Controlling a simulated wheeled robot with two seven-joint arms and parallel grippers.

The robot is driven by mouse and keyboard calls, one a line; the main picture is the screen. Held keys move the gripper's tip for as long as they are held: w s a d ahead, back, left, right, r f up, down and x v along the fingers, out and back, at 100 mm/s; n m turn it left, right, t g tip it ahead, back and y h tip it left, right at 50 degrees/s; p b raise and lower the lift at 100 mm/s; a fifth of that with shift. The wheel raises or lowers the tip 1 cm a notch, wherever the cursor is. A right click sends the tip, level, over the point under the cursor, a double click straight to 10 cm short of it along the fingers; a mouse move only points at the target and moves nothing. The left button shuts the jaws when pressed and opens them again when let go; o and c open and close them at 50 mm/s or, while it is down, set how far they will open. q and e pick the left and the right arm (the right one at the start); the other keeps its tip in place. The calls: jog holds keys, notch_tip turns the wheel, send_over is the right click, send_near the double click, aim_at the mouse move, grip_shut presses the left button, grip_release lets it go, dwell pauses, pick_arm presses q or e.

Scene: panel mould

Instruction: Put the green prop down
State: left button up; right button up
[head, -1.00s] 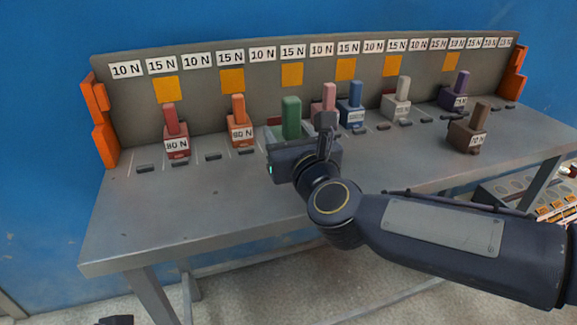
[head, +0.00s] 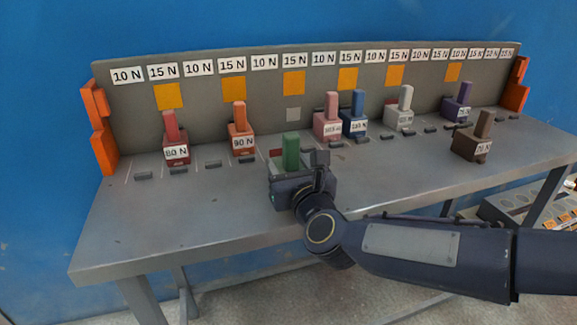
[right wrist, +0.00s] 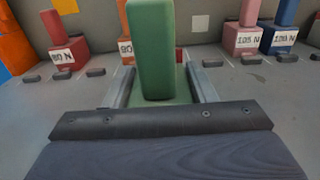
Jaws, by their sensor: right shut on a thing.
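The green prop (head: 291,150) stands upright near the middle of the grey table, in front of the row of other props. My right gripper (head: 292,178) is shut on its lower part, from the near side. In the right wrist view the green prop (right wrist: 152,48) rises between the two fingers of my right gripper (right wrist: 160,88). The gripper hides its base, so I cannot tell whether it touches the table (head: 150,225). My left gripper is not in view.
An orange 90 N prop (head: 240,128) and a red 80 N prop (head: 172,138) stand to the left. Pink (head: 328,118) and blue (head: 356,114) props stand close on the right. A brown prop (head: 474,142) stands farther right. The table's front left is clear.

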jog(key=shift+f, duration=0.15)
jog(key=o, duration=1.2)
